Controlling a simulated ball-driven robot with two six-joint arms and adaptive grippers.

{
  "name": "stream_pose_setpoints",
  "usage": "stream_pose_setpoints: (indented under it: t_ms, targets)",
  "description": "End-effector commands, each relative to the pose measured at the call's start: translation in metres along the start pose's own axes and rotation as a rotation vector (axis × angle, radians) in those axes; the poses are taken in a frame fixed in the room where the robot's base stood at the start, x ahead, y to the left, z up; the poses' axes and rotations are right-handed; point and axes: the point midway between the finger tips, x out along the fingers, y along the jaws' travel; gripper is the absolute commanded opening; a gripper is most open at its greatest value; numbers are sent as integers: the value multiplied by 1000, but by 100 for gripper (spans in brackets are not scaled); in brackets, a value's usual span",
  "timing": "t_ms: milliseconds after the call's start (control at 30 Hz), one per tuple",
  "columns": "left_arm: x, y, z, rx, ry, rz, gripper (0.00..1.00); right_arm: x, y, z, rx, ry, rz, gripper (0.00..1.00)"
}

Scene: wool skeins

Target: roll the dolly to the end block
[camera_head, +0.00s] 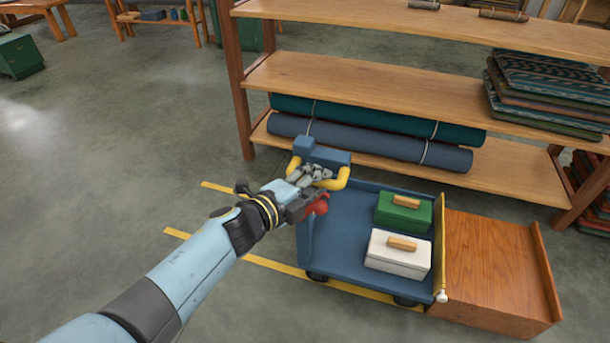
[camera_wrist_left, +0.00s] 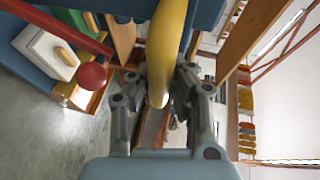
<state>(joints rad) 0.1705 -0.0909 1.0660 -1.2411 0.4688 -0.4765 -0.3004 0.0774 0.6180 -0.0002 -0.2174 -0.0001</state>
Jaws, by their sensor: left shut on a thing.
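The blue dolly (camera_head: 342,240) stands on the floor between yellow lines, with a green box (camera_head: 404,213) and a white box (camera_head: 398,254) on its deck. My left gripper (camera_head: 312,178) is shut on this handle; the handle (camera_wrist_left: 166,55) lies between the fingers (camera_wrist_left: 160,95) in the left wrist view. A red ball (camera_head: 321,208) shows beside the gripper. The wooden end block (camera_head: 497,262) stands right against or very close to the dolly's right end; any gap is too small to tell. My right gripper is out of view.
A wooden shelf (camera_head: 380,80) with rolled cloth (camera_head: 370,142) and folded stacks (camera_head: 550,85) stands behind the dolly. Yellow floor lines (camera_head: 275,265) run along the dolly's lane. The floor to the left is clear.

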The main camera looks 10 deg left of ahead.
Motion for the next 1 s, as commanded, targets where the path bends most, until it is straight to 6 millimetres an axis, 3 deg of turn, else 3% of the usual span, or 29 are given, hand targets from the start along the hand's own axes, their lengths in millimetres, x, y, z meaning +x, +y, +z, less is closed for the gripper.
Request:
stream_pose_setpoints:
  t_ms: [333,367,567,867,1000]
  targets:
    - [-2,7,-2,2,0,12,0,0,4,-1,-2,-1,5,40]
    - [-2,7,-2,2,0,12,18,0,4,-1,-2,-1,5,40]
    - [-1,5,-1,1,0,8,44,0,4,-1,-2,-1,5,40]
    - [-2,3,-1,1,-1,4,44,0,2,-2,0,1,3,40]
    - [-18,3,-1,1,-1,4,44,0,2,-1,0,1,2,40]
